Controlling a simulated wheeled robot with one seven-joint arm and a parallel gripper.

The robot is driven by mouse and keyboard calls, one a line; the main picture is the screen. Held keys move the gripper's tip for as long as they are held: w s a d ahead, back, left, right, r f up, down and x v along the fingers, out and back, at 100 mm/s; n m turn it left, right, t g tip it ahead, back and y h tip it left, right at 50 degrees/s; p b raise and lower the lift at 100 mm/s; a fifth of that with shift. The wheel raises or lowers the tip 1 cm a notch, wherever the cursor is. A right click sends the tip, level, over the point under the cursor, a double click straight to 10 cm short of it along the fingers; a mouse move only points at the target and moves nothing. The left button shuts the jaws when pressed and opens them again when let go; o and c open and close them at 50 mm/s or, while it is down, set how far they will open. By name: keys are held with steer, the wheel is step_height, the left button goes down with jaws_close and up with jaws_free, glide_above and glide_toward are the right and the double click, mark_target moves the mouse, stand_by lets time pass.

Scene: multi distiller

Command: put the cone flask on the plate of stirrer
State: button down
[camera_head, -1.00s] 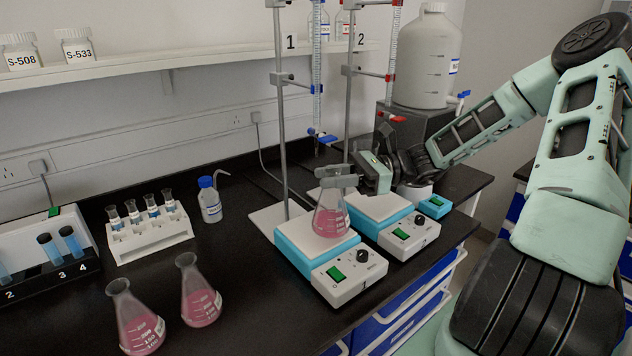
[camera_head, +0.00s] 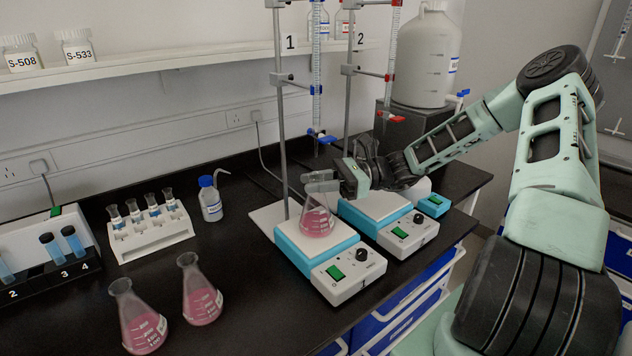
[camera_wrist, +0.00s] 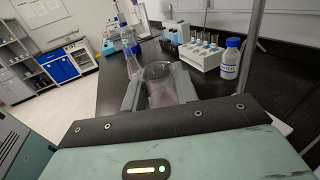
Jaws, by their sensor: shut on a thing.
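A cone flask (camera_head: 317,220) with pink liquid is at the white plate of the left stirrer (camera_head: 293,241), under burette 1. It looks upright; whether its base touches the plate is hard to tell. My gripper (camera_head: 318,181) is shut on the flask's neck, reaching in from the right. In the wrist view the flask's mouth (camera_wrist: 158,72) shows between the two fingers (camera_wrist: 160,95). A second stirrer (camera_head: 372,207) stands to the right with an empty plate.
Two more pink cone flasks (camera_head: 138,318) (camera_head: 201,291) stand at the front left. A vial rack (camera_head: 150,236), a wash bottle (camera_head: 210,203) and a tube rack (camera_head: 60,270) are further left. The burette stand rod (camera_head: 281,130) rises close behind my gripper.

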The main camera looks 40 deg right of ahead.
steer(key=c, duration=1.1)
jaws_free()
steer(key=shift+f, duration=0.1)
steer(key=b+v, duration=0.2)
steer(key=v, duration=1)
